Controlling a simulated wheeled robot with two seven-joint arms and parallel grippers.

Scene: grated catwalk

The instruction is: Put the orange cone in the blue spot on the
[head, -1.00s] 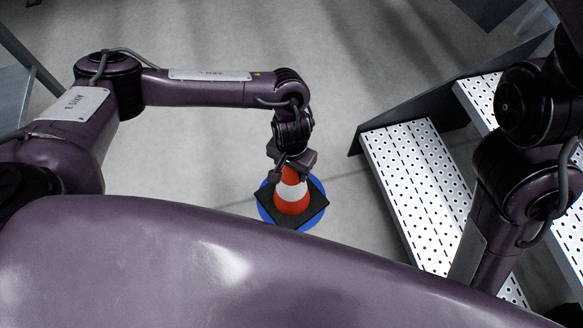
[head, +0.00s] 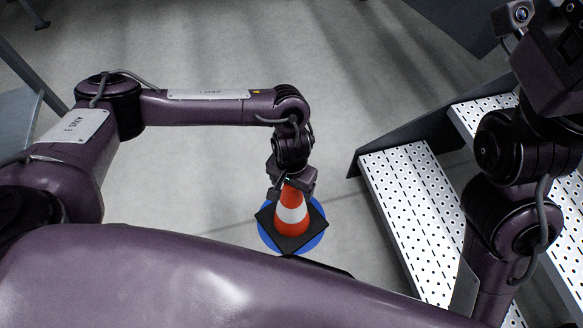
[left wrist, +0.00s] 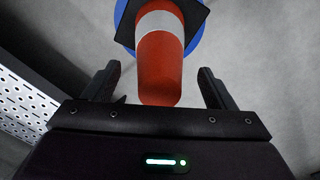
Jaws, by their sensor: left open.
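The orange cone (head: 291,212) with a white band and a square black base stands upright on the blue round spot (head: 266,238) on the floor. Its base covers most of the spot, and blue shows around the edges. My left gripper (head: 290,190) is at the cone's top. In the left wrist view the cone (left wrist: 160,65) has its tip between the two spread fingers of the left gripper (left wrist: 160,85), with gaps on both sides. The blue spot (left wrist: 122,10) shows past the black base there. My right arm is at the right of the head view; its fingers cannot be made out.
Perforated metal steps (head: 415,205) with a dark side rail stand to the right of the cone, and also show in the left wrist view (left wrist: 25,105). The grey floor (head: 210,170) around the cone is clear. A grey metal structure (head: 15,110) is at the far left.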

